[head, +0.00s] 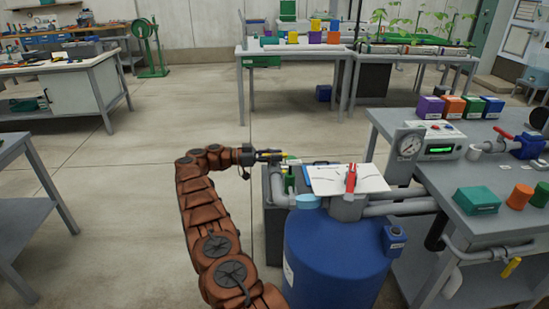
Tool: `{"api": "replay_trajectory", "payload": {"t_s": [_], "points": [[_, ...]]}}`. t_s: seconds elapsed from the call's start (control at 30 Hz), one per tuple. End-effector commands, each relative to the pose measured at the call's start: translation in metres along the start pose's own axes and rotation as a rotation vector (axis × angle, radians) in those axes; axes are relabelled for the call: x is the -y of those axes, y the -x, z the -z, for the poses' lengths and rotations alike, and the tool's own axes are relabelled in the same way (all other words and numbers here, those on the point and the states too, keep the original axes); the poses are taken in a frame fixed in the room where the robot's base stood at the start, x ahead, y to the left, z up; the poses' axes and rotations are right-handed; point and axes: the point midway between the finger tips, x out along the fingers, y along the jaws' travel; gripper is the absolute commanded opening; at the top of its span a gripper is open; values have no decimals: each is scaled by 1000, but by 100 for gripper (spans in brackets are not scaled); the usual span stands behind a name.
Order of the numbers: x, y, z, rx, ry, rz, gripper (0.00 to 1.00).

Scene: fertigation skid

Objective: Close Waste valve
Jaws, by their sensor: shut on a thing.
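My gripper (268,155) is at the end of my brown arm, left of the white panel and above a dark grey box. No label naming the Waste valve is readable. A red valve handle (351,178) stands upright on the pipework above the blue tank, to the right of my gripper. A yellow handle (511,267) hangs on a pipe under the right bench. A red handle (503,132) sits on the bench pipe.
The blue tank (330,260) stands in front, right of my arm. The white panel (346,178) lies above it. Grey pipes (400,207) run to the right bench, which carries a gauge (410,144) and coloured blocks. Open floor (150,130) lies to the left and behind.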

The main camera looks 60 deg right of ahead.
Motion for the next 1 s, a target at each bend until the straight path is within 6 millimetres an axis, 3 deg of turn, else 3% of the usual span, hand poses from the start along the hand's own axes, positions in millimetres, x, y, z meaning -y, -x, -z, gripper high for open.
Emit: {"api": "replay_trajectory", "payload": {"t_s": [0.57,0.6,0.8,1.0], "points": [[-1,-3,1,-2,-2,-16,0],[-1,-3,1,-2,-2,-16,23],[-1,-1,1,-1,-2,-11,44],[0,0,1,-1,-2,-8,44]]}}
